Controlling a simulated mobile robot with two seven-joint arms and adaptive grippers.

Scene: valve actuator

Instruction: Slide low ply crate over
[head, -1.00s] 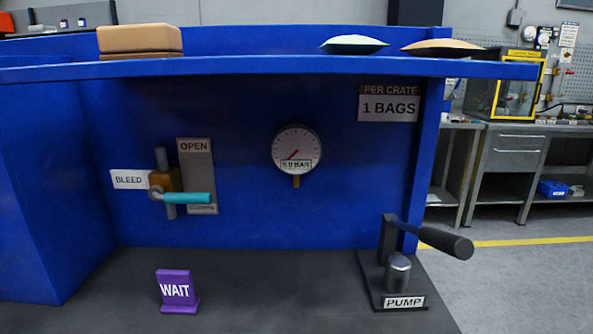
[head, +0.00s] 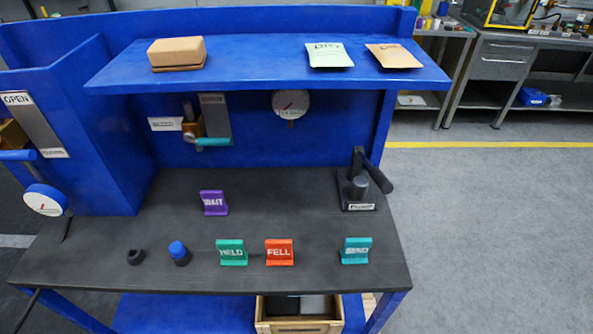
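A low wooden crate (head: 299,326) shows at the bottom of the head view, below the front edge of the bench (head: 110,278). It sits by the blue lower shelf (head: 180,312), toward its right end. Dark and grey things lie inside it, and the bench top hides its back part. Neither of my grippers is in view.
Purple WAIT (head: 213,203), green HELD (head: 231,252), red FELL (head: 279,252) and teal SEND (head: 356,251) signs stand on the bench. A pump (head: 357,187) stands at right. The upper shelf holds a brown box (head: 176,53) and two bags (head: 329,56). Floor at right is clear.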

